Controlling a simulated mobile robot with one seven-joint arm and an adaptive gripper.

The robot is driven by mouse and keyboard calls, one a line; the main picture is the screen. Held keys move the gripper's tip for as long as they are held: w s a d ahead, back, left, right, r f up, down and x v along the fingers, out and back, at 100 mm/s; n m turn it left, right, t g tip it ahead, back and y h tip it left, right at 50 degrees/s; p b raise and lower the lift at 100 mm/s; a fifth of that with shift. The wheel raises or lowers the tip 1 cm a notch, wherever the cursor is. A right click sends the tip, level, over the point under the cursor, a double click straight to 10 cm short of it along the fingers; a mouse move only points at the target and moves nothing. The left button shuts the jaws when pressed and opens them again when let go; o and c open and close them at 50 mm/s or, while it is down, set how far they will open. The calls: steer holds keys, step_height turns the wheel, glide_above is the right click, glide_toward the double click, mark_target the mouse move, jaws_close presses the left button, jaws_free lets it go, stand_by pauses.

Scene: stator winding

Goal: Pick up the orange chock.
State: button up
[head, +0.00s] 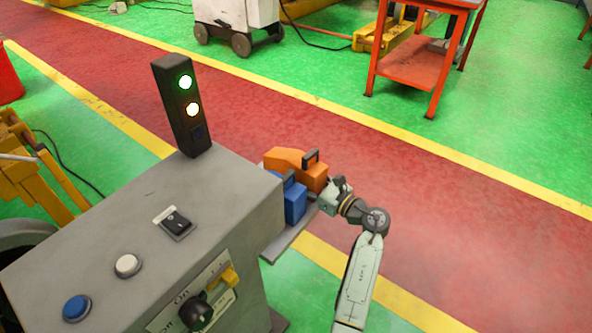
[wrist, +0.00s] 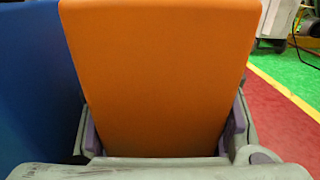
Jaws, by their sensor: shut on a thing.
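The orange chock (head: 291,162) is at the right side of the grey machine, behind the blue chock, with a dark handle on top. In the wrist view the orange chock (wrist: 160,75) fills the middle, between the two fingers. My gripper (head: 328,192) reaches it from the right in the head view. In the wrist view my gripper (wrist: 162,140) is shut on the orange chock, one finger on each side. The chock's underside is hidden, so I cannot tell whether it touches the shelf.
The blue chock (head: 294,203) is close beside the orange one; it also shows in the wrist view (wrist: 38,85). A grey shelf (head: 291,238) juts from the machine (head: 150,215). A signal light (head: 182,105) stands on the machine. The red floor to the right is clear.

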steer(key=c, duration=0.5)
steer(key=shift+o, duration=0.2)
steer(key=shift+r, duration=0.1)
